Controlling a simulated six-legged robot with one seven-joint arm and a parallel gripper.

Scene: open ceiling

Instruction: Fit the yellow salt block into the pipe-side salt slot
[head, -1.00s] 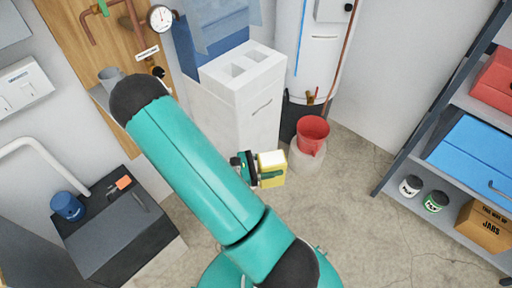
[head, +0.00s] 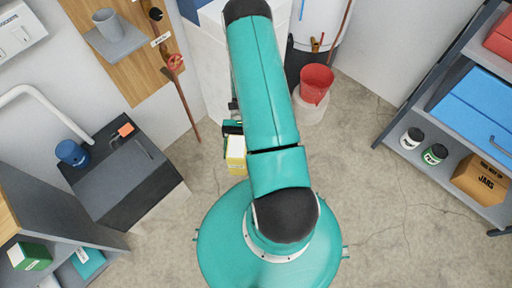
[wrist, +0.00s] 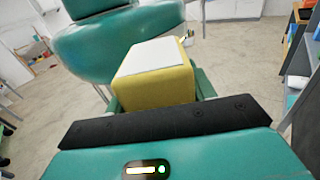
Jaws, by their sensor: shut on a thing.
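The yellow salt block (head: 236,155) has a pale top and hangs in the air just left of my arm in the head view. My gripper (head: 233,135) is shut on it. The wrist view shows the block (wrist: 155,88) large and close, held between the green fingers. The white unit (head: 212,85) stands behind my arm. Its top is mostly hidden by the arm and the frame edge, so I cannot see its slots now.
A red bucket (head: 317,82) stands right of the white unit. A dark bench (head: 120,165) with a blue mug (head: 72,153) is at left. A pipe (head: 184,105) runs down the wooden panel (head: 120,80). Shelves (head: 450,130) fill the right. Floor between is clear.

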